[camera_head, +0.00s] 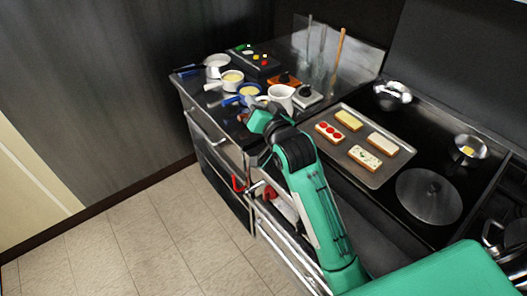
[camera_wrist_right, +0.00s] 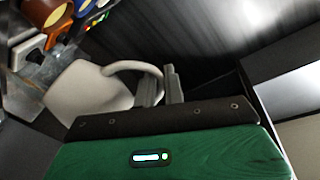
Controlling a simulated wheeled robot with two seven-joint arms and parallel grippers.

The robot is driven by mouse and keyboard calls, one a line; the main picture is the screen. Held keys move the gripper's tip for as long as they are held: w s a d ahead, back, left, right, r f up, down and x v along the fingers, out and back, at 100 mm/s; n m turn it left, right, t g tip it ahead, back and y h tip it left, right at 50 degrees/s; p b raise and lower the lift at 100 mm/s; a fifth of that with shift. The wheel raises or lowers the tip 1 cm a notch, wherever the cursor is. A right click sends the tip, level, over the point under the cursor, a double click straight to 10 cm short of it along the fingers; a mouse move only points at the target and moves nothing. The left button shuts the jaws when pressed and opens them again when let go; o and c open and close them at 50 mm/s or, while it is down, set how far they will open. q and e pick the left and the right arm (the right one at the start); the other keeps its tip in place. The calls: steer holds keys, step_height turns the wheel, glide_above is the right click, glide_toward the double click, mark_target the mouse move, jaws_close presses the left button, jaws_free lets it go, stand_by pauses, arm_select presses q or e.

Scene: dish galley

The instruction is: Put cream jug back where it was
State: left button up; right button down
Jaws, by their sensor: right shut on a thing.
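The cream jug (camera_wrist_right: 88,94) is white with a loop handle and fills the left of the right wrist view. My right gripper (camera_wrist_right: 161,86) is shut on its handle. In the head view a white jug (camera_head: 281,94) shows on the dark counter, just behind the right gripper (camera_head: 263,118); the fingertips are mostly hidden there. I cannot tell whether the jug's base touches the counter. My left gripper is not in view.
Small pans (camera_head: 231,78) and a box with coloured buttons (camera_head: 255,62) crowd the counter behind the jug. Open drawers are below.

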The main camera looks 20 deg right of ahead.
step_height(320, 180, down, 16)
steer(key=shift+r+p, duration=0.15)
steer(key=shift+p, duration=0.85)
steer(key=shift+f, duration=0.2)
steer(key=shift+f, duration=0.15)
steer(key=c, duration=1.5)
jaws_free()
steer(key=shift+s, duration=0.1)
steer(key=shift+s, duration=0.1)
steer(key=s+d+b, duration=0.1)
steer(key=s+b, duration=0.2)
steer(key=s, duration=0.8)
steer(key=shift+s+d+r, duration=0.2)
steer(key=shift+s+d, duration=0.1)
steer(key=shift+d, duration=0.1)
